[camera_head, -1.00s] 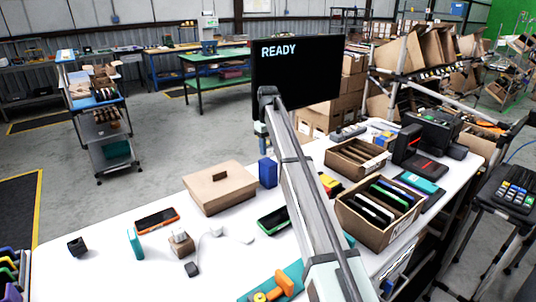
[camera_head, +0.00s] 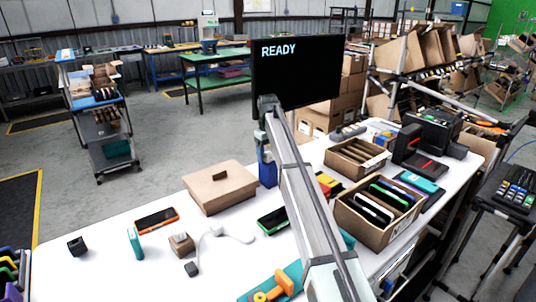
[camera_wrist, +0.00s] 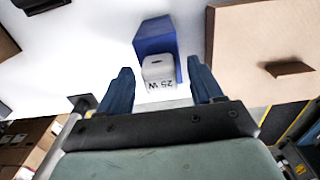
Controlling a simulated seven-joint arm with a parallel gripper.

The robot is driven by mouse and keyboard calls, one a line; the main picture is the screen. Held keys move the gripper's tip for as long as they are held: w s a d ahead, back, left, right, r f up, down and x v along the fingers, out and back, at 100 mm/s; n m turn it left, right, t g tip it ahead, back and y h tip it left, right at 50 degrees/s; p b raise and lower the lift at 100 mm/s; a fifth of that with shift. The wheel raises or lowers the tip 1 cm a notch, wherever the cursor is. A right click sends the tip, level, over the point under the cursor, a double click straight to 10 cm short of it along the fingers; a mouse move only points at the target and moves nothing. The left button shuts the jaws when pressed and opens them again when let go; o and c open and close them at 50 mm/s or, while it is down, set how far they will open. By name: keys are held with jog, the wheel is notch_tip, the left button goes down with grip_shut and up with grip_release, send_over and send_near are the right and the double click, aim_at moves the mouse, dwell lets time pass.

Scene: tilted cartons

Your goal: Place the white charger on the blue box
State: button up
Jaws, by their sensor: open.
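The white charger (camera_wrist: 158,68), marked "25 W", lies between the fingers of my gripper (camera_wrist: 160,88) in the wrist view. My gripper is open, with a gap between each finger and the charger. The charger overlaps the top of the blue box (camera_wrist: 155,35) in that view and appears to rest on it; the contact itself is hidden. The charger cannot be made out clearly there.
The brown lidded carton (camera_head: 220,190) stands close beside the blue box. A small brown block (camera_head: 181,244), a white cable (camera_head: 225,236), an orange-edged phone (camera_head: 156,218) and a green phone (camera_head: 272,221) lie on the white table (camera_head: 110,215). Divided cartons stand at right.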

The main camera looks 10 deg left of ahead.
aim_at(268, 153)
notch_tip(268, 153, up, 12)
jog(key=shift+r, duration=0.15)
dwell(0.6)
dwell(0.3)
